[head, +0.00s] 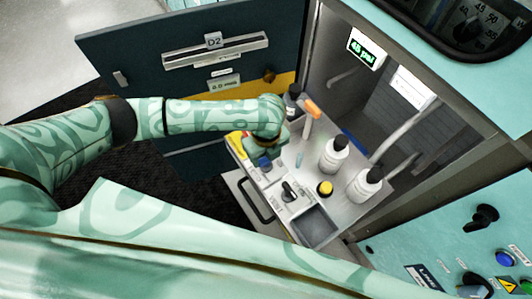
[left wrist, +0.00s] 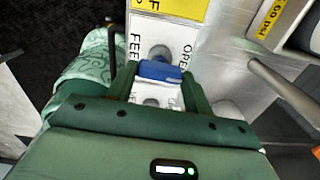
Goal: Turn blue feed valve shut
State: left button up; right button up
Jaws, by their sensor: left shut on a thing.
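The blue feed valve handle (left wrist: 160,70) sits between the two fingers of my left gripper (left wrist: 158,82) in the left wrist view. The gripper is shut on it. The handle lies across the picture, with the word FEED to its left and OPEN to its upper right. Lettering below it is partly hidden by the gripper. In the head view my left gripper (head: 262,157) reaches down to the left part of the drawer top, and a bit of the blue handle (head: 265,163) shows beneath it. My right gripper is not in view.
Beside the gripper, a black handle (head: 289,191) and a yellow-topped item (head: 325,187) stand on the tray. The open D2 door (head: 190,75) is behind my arm.

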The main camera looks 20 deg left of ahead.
pick_arm(q)
jog(key=m+p, duration=0.2)
jog(key=m, duration=0.1)
jog(key=shift+r+m, duration=0.15)
jog(key=shift+m, duration=0.15)
jog(key=m+p, duration=0.1)
jog(key=m, duration=0.1)
jog(key=shift+m, duration=0.4)
jog(key=m, duration=0.2)
jog(key=shift+m, duration=0.4)
jog(key=m, duration=0.3)
jog(key=shift+f+m+p, duration=0.2)
jog(key=shift+m+p, duration=0.1)
jog(key=shift+m, duration=2.2)
jog(key=o, duration=1)
